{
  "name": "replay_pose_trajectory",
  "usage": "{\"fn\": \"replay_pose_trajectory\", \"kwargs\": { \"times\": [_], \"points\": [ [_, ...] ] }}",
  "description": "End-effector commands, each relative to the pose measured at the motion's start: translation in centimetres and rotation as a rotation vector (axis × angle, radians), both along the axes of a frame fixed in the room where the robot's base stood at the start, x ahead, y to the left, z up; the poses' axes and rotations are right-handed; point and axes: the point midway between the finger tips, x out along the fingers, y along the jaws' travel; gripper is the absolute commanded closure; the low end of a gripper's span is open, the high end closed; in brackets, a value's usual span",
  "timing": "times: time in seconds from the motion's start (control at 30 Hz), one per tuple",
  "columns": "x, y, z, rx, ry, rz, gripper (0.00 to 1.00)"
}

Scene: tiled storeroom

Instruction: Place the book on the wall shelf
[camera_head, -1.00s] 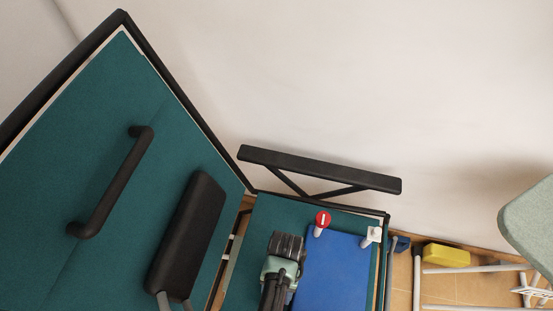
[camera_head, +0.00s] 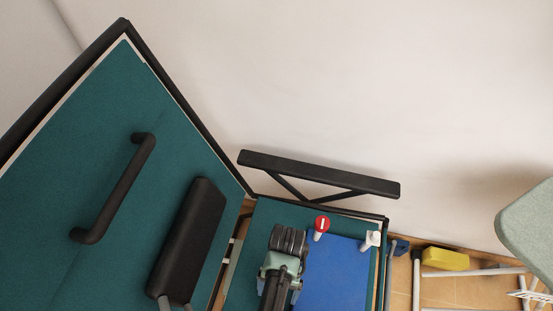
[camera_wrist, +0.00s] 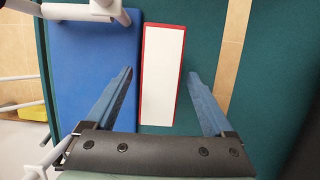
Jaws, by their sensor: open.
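The book (camera_wrist: 163,75) shows in the wrist view as a narrow white block with a red cover edge, standing on the teal surface (camera_wrist: 210,50). My gripper (camera_wrist: 161,78) is open, with one blue-grey finger on each side of the book in the picture. Gaps show between the book and both fingers. I cannot tell how far the fingertips reach down beside it. In the head view my gripper's fingers and the book are hidden below my wrist. The wall shelf (camera_head: 320,175) is a narrow black board on brackets, with no objects visible on it.
A teal panel with a black handle (camera_head: 115,190) and black cushion (camera_head: 187,240) fills the left. A yellow block (camera_head: 445,259) lies right.

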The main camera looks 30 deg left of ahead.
Motion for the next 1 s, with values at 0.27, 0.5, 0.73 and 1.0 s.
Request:
{"fn": "replay_pose_trajectory", "kwargs": {
  "times": [0.27,0.5,0.73,1.0],
  "points": [
    [1.8,0.5,5.9,0.001,-0.005,0.000,0.13],
    [2.4,0.7,7.9,0.001,-0.002,0.000,0.13],
    [2.4,0.7,8.1,0.000,-0.001,0.000,0.13],
    [12.0,1.7,13.2,0.088,-0.346,-0.037,0.13]
  ]
}}
